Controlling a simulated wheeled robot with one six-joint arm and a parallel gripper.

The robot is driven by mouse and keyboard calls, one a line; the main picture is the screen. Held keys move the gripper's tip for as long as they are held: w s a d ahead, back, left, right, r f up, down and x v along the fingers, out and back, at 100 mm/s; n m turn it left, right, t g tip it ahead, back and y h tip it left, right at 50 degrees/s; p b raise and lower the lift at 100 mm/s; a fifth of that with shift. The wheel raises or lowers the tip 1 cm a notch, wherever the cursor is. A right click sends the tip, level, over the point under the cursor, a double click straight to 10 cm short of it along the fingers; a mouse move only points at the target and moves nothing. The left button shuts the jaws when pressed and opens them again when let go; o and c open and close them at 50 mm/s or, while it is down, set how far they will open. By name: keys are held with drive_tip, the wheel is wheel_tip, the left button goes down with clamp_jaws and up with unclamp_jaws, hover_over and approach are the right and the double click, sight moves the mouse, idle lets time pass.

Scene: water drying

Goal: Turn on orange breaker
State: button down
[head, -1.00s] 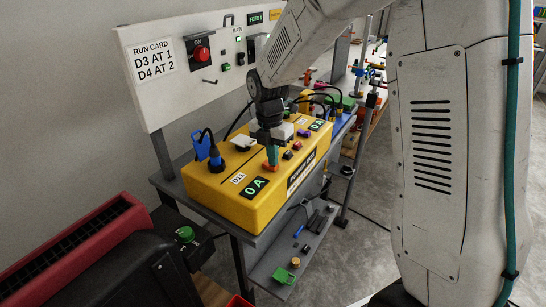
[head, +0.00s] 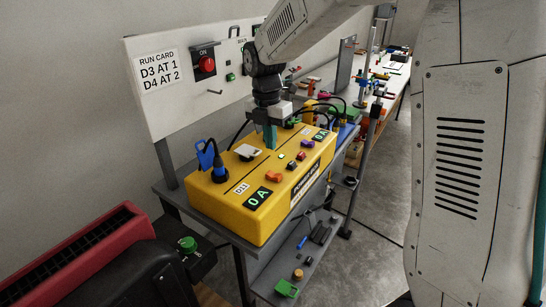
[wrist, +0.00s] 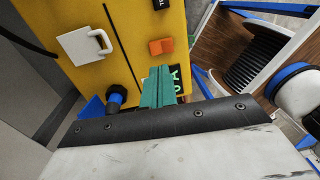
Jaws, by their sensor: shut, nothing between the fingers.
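In the wrist view the orange breaker (wrist: 160,47) lies just beyond my fingertips, with a gap between. My gripper (head: 270,146) has teal fingers pointing down above the box, behind the orange breaker in the head view. In the wrist view my gripper (wrist: 158,72) shows its fingers together with nothing between them.
A blue plug (head: 220,172) with a black cable stands at the box's left end, and a white latch cover (head: 248,152) lies nearby. Purple and red switches (head: 306,143) sit farther right. A white panel (head: 190,100) with a run card rises behind.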

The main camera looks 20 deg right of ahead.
wheel_tip(320, 180, up, 6)
hover_over(278, 175)
drive_tip(key=w+a, duration=0.2)
drive_tip(key=w, duration=0.1)
drive_tip(key=shift+s, duration=0.2)
drive_tip(key=shift+d, duration=0.1)
drive_tip(key=shift+s+d+g, duration=0.3)
drive_tip(key=shift+s, duration=0.25)
drive_tip(key=shift+f, duration=0.1)
drive_tip(key=f, duration=0.4)
drive_tip(key=s+f, duration=0.1)
drive_tip(key=f, duration=0.4)
drive_tip(key=d+f, duration=0.1)
drive_tip(key=f, duration=0.3)
drive_tip(key=shift+s+f, duration=0.2)
drive_tip(key=shift+f, duration=0.15)
